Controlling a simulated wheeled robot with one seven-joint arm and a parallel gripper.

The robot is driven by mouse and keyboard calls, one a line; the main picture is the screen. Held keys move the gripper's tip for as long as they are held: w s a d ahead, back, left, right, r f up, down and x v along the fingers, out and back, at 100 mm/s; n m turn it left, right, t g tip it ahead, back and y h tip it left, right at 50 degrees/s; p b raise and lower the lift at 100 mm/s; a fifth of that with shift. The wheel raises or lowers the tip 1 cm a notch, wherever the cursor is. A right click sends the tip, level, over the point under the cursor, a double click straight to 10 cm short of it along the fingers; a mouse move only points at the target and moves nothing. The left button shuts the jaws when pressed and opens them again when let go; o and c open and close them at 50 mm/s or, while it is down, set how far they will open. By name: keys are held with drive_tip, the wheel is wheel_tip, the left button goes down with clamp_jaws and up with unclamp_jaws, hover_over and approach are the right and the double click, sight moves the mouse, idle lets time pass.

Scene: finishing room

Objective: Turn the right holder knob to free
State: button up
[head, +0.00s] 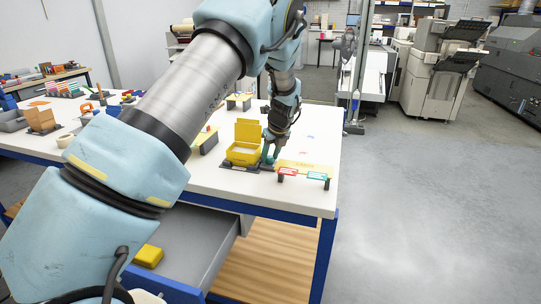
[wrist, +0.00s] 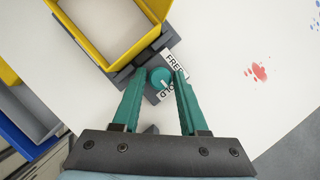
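The knob (wrist: 160,77) is a small round teal cap on a dark grey base plate (wrist: 118,82), beside the yellow box. White labels read FREE (wrist: 175,58) above and to its right and HOLD (wrist: 168,94) below it. I cannot tell which label the knob points to. My gripper (wrist: 163,74) reaches down over the knob, one teal finger on each side. The fingers are apart, with a slight gap showing at the right finger. In the head view my gripper (head: 269,154) is at the right side of the open yellow box (head: 243,155); the knob is hidden there.
An open grey drawer (head: 190,240) lies below, holding a yellow block (head: 148,256).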

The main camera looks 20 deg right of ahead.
clamp_jaws()
drive_tip(key=shift+d+n, duration=0.1)
drive_tip(key=shift+n, duration=0.3)
drive_tip(key=n+y, duration=0.1)
drive_tip(key=n, duration=0.3)
drive_tip(key=shift+d+g+y, duration=0.1)
drive_tip(key=shift+g+y, duration=0.2)
drive_tip(key=shift+y, duration=0.1)
drive_tip(key=n+g+y, duration=0.1)
drive_tip(key=n, duration=0.3)
drive_tip(key=shift+w+d+n, duration=0.1)
drive_tip(key=shift+w+n, duration=0.05)
drive_tip(key=shift+n, duration=0.15)
drive_tip(key=n+g, duration=0.1)
drive_tip(key=n, duration=0.1)
drive_tip(key=n+y, duration=0.1)
drive_tip(key=n, duration=0.1)
drive_tip(key=shift+w+g, duration=0.1)
drive_tip(key=shift+g, duration=0.3)
drive_tip(key=shift+n+g, duration=0.8)
drive_tip(key=shift+n, duration=1.4)
drive_tip(key=shift+o, duration=0.7)
unclamp_jaws()
drive_tip(key=shift+w, duration=0.1)
